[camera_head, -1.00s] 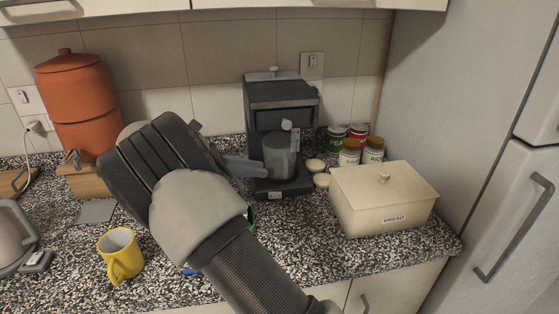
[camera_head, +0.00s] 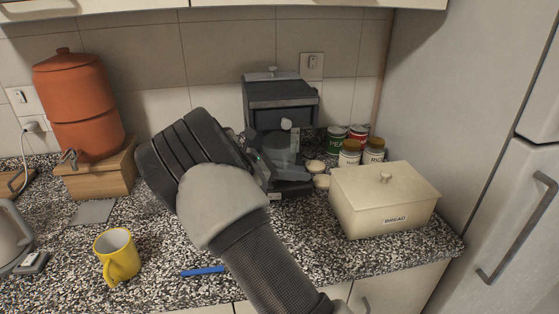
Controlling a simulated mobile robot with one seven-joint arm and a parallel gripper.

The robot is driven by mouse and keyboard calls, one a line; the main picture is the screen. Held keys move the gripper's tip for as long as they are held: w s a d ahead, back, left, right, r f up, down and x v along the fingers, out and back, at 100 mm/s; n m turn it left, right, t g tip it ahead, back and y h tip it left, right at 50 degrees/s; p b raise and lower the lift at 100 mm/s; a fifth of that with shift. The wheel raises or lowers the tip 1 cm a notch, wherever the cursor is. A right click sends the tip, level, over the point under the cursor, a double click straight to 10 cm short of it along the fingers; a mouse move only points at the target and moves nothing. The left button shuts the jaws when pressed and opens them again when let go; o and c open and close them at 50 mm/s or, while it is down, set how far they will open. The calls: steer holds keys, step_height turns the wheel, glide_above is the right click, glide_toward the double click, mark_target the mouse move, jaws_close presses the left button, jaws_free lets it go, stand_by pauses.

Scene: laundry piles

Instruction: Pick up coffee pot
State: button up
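My gripper (camera_head: 274,158) is at the machine's front left, right by the pot. Its fingers are spread, one at the pot's left and one low across its front. They partly hide the pot's lower part and the machine's base. I cannot tell whether either finger touches the pot, and its handle is not clearly visible.
A cream bread box (camera_head: 383,203), several cans (camera_head: 350,153) and small pale jars (camera_head: 318,173) stand right of the machine. An orange water container (camera_head: 78,105) stands back left.

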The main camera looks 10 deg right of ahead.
jaws_close()
steer(key=shift+r, duration=0.1)
stand_by(1.3)
